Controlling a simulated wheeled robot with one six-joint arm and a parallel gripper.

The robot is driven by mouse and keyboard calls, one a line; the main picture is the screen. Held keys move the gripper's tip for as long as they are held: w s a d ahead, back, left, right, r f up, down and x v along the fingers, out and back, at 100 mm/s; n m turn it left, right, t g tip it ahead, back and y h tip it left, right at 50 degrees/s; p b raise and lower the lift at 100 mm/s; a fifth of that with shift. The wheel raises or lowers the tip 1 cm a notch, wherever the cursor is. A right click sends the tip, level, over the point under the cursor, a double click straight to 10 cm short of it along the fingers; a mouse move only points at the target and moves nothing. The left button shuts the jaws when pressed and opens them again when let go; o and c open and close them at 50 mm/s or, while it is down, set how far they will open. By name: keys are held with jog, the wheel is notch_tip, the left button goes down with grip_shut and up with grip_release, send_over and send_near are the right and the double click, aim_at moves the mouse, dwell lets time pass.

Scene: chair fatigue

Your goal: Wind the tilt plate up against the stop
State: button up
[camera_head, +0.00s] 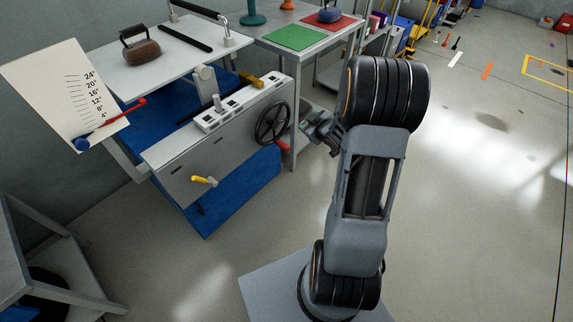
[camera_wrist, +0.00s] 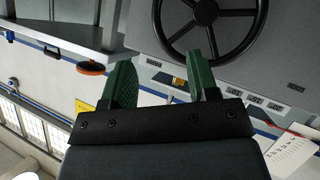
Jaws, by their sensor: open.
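A white bench machine (camera_head: 225,135) has a black handwheel (camera_head: 272,123) on its right end, with a red handle (camera_head: 282,146) at the wheel's lower right. A pale plate (camera_head: 150,80), seemingly the tilt plate, is above it and bears a dark weight (camera_head: 140,50). A scale card (camera_head: 72,90) is marked 4° to 24°. Its red pointer (camera_head: 118,117) lies near the lowest mark. My gripper (camera_head: 314,127) is open and empty, just right of the wheel. In the wrist view, the wheel (camera_wrist: 208,25) is beyond my green fingers (camera_wrist: 163,78), apart from them. I cannot identify the stop.
A yellow handle (camera_head: 204,181) sticks out of the machine's front. A table with a green mat (camera_head: 295,37) and a red mat (camera_head: 330,22) stands behind. A grey frame (camera_head: 45,265) stands at lower left.

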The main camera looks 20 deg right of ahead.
notch_tip(320, 180, down, 11)
jog(key=s+n+t+y+b, duration=0.1)
jog(key=t+y+b, duration=0.1)
jog(key=y+b, duration=0.15)
jog(key=n+t+y+b, duration=0.1)
jog(key=t+y+b, duration=0.1)
jog(key=y+b, duration=0.2)
send_near(289, 150)
jog(key=b+x, duration=0.3)
jog(key=x, duration=0.7)
jog(key=shift+w+a+r, duration=0.15)
jog(key=shift+w, duration=0.2)
jog(key=shift+c, duration=0.4)
grip_shut()
